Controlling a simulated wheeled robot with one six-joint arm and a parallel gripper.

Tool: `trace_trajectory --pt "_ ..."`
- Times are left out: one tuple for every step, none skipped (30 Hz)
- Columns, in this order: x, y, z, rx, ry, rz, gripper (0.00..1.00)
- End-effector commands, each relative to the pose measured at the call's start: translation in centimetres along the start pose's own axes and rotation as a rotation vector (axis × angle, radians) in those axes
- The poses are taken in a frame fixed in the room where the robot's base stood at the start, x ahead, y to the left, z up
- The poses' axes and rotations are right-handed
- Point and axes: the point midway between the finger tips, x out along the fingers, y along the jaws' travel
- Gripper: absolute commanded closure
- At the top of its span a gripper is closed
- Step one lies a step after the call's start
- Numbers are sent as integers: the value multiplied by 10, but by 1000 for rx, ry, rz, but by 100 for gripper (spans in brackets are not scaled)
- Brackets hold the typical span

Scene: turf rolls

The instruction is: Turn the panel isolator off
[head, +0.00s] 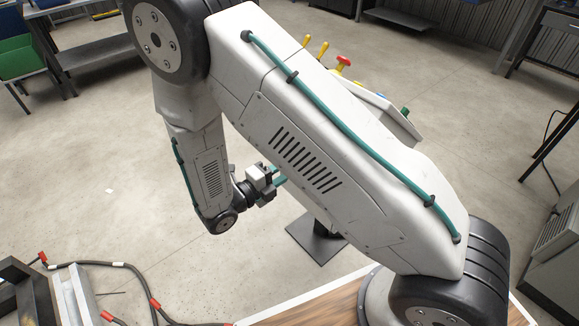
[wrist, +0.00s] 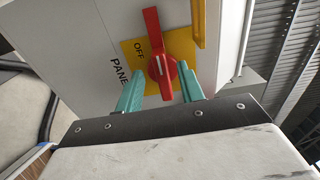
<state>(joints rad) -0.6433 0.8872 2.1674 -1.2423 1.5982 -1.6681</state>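The panel isolator is a red rotary handle (wrist: 153,28) on a yellow plate (wrist: 182,45), on a pale panel (wrist: 95,45) in the wrist view. "OFF" is printed on the plate left of the handle, and "PANE" shows beside the plate. The handle's long grip runs nearly upright in this picture, with a white mark near its hub. My gripper (wrist: 161,72) has its two teal fingers apart, one on each side of the handle's lower part. Whether they touch it cannot be told. In the head view my gripper (head: 272,180) is partly behind my arm, and the isolator is hidden.
A dark stand base (head: 315,240) is on the floor. Cables (head: 125,268) lie at lower left.

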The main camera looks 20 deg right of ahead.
Motion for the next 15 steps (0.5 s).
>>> trace_trajectory --pt "-10 0 0 0 -5 0 62" --pt "-16 0 1 0 -5 0 62" --pt "-23 0 0 0 -4 -1 62" --pt "-28 0 1 1 -5 -1 62" --pt "-33 0 0 1 -5 0 62" --pt "-39 0 0 1 -4 0 62" --pt "-43 0 0 1 -5 0 62" --pt "-47 0 0 0 -4 0 62" --pt "-51 0 0 0 -3 0 62" --pt "-53 0 0 0 -3 0 62" --pt "-55 0 0 0 -3 0 62" --pt "-57 0 0 -1 -3 0 62" --pt "-58 0 0 -1 -3 0 62" --pt "-58 0 0 -1 -3 0 62" --pt "-59 0 0 -1 -2 0 62"
